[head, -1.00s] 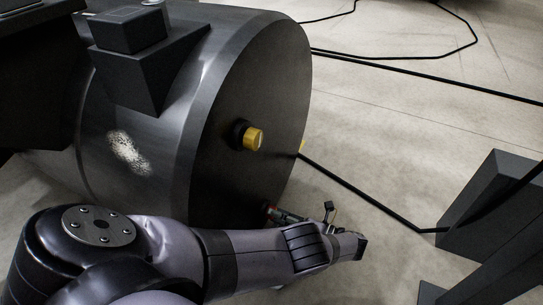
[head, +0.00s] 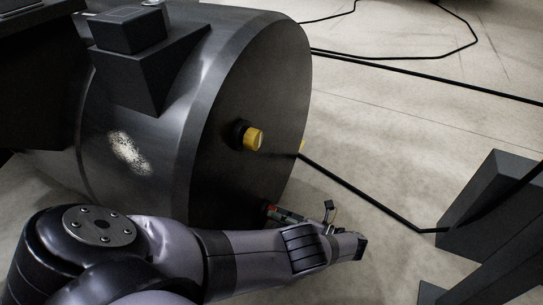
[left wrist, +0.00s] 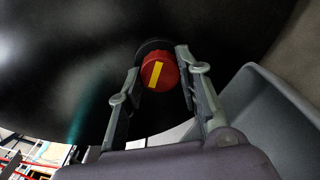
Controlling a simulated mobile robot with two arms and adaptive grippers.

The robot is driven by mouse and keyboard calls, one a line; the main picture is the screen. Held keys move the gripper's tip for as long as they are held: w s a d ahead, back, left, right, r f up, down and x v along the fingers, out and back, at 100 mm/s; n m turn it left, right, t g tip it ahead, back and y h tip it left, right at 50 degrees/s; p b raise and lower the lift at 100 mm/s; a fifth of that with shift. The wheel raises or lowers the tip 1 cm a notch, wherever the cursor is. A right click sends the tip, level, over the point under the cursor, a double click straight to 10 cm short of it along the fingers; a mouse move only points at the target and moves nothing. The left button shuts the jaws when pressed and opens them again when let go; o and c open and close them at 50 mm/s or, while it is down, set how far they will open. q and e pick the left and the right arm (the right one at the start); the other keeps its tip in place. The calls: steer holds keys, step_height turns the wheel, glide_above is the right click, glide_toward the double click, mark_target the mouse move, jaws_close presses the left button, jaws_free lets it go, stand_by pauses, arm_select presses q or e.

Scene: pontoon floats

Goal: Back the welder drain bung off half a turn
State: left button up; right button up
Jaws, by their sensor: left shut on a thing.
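The drain bung (left wrist: 157,71) is a round red cap with a slanting yellow stripe, set in a black collar on the dark drum end in the left wrist view. In the head view a little red shows low on the drum end, mostly hidden by my arm. My left gripper (left wrist: 162,66) has its two fingers on either side of the bung and is shut on it. In the head view the left gripper (head: 278,212) is partly hidden behind my wrist. My right gripper is not in view.
A yellow cap (head: 252,139) sticks out higher on the drum end (head: 215,170). A black cable (head: 365,193) runs from behind the drum to a dark block (head: 490,205) at right. Bare concrete floor (head: 400,150) lies between.

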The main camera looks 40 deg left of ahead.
arm_select(q)
steer(key=n, duration=1)
steer(key=shift+n, duration=0.3)
steer(key=n, duration=1.2)
